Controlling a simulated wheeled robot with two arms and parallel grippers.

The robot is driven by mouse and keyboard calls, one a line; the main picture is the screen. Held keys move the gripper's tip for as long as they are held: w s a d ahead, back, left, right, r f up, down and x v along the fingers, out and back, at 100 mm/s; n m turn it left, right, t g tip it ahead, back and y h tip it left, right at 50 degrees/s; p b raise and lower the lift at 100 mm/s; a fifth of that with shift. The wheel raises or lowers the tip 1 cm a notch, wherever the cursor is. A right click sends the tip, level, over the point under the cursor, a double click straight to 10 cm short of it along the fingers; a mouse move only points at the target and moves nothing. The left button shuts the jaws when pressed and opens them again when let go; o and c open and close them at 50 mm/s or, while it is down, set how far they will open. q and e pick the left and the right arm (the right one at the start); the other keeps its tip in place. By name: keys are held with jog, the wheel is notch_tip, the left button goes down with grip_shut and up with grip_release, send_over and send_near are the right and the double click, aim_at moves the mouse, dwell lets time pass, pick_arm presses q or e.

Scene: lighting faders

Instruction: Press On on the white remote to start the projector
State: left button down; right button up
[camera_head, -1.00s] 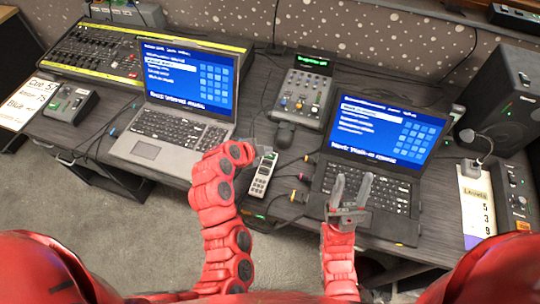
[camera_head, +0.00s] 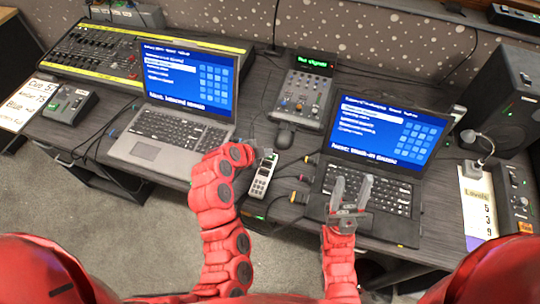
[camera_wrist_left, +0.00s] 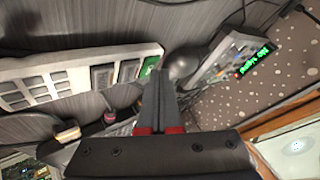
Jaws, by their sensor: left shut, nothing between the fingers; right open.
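The white remote (camera_head: 261,180) lies on the dark table between the two laptops. In the left wrist view the remote (camera_wrist_left: 58,84) shows grey buttons and a green part (camera_wrist_left: 149,67) at its end nearest my fingertips. My left gripper (camera_head: 254,142) is shut and empty, near the remote's far end; in the head view its fingers are small and hard to make out. In the left wrist view its fingertips (camera_wrist_left: 158,76) are beside the green part; I cannot tell whether they touch it. My right gripper (camera_head: 348,190) is open and empty above the right laptop's keyboard.
The left laptop (camera_head: 180,125) and right laptop (camera_head: 375,150) flank the remote. Behind stands a small console (camera_head: 303,92) with green text on its display, and a dark rounded object (camera_head: 285,136). Cables and plugs (camera_head: 290,188) lie right of the remote.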

dwell(0.5)
pick_arm(q)
jog(key=shift+r, duration=0.7)
jog(key=shift+r, duration=0.1)
jog(key=shift+r+p, duration=0.5)
jog(key=shift+r, duration=1.9)
